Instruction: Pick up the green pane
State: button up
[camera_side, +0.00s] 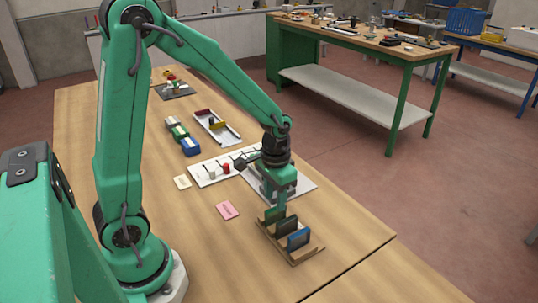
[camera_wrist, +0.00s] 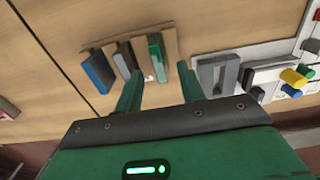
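The green pane (camera_wrist: 157,58) stands upright in a wooden rack (camera_wrist: 170,42), at the end of a row of panes. It also shows in the side view (camera_side: 273,214), just under my gripper (camera_side: 279,198). In the wrist view my gripper (camera_wrist: 160,72) is open, with one finger to each side of the green pane in the picture. Nothing is held. A grey pane (camera_wrist: 125,60) and a blue pane (camera_wrist: 100,72) stand in the same rack to its left. I cannot tell whether the fingertips reach below the pane's top edge.
A white tray (camera_side: 212,172) with small parts lies behind the rack. A pink card (camera_side: 228,210) and a cream card (camera_side: 182,182) lie left of it. Blue, green and white blocks (camera_side: 190,147) stand farther back. The table front right of the rack is bare.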

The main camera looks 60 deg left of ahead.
aim_at(276, 216)
jog(key=shift+d+f, duration=0.1)
jog(key=shift+f, duration=2.5)
grip_shut()
